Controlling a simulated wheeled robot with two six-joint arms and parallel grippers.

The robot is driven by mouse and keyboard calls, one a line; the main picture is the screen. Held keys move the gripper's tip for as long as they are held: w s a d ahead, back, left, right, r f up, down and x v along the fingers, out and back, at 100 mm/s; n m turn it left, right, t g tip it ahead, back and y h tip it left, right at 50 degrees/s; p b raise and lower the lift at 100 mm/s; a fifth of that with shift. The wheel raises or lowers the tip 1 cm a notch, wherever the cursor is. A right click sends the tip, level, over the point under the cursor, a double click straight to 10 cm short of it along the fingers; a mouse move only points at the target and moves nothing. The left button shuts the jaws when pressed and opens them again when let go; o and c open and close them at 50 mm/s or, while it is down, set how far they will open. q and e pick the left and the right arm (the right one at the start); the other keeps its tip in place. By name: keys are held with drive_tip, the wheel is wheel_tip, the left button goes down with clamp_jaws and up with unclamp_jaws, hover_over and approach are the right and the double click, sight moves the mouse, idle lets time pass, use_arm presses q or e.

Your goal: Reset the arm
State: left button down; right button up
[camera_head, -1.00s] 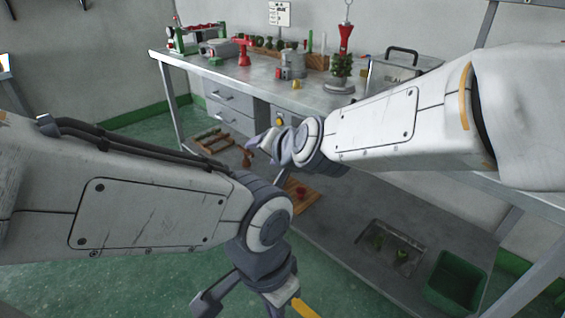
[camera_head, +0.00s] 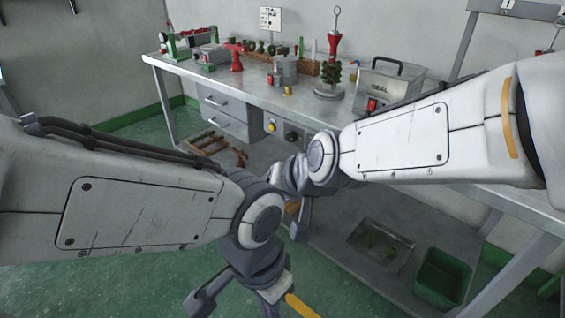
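My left arm comes in from the left and bends down at its wrist. My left gripper (camera_head: 236,300) hangs over the green floor at the bottom centre, its fingers spread apart and nothing seen between them; the tips run near or past the picture's lower edge. My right arm (camera_head: 405,140) reaches in from the right, in front of the workbench. My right gripper (camera_head: 300,220) points downward at the centre, over the lower shelf. It is partly hidden by its own wrist, and its finger gap cannot be made out.
A metal workbench (camera_head: 228,88) carries tools, a red clamp stand (camera_head: 332,60), a wax tree and a grey box with a handle (camera_head: 390,82). The lower shelf holds a metal tray (camera_head: 375,255) and a green bin (camera_head: 441,278). Green floor is clear at lower left.

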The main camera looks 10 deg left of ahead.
drive_tip(key=s+d+f+g+h, duration=0.25)
drive_tip(key=d+f, duration=0.35)
drive_tip(key=d, duration=0.7)
drive_tip(key=s+d+f+g+h, duration=0.1)
drive_tip(key=s+d+f+h, duration=0.35)
drive_tip(key=d, duration=0.75)
drive_tip(key=s+a+r+n+g+y, duration=0.3)
drive_tip(key=s+a+n, duration=0.4)
drive_tip(key=s+a, duration=0.65)
wheel_tip(320, 180, up, 23)
drive_tip(key=w+p, duration=0.1)
drive_tip(key=p, duration=2)
drive_tip(key=shift+w+f+h+p, duration=0.15)
drive_tip(key=shift+w+h+p, duration=0.05)
drive_tip(key=shift+h+p, duration=0.15)
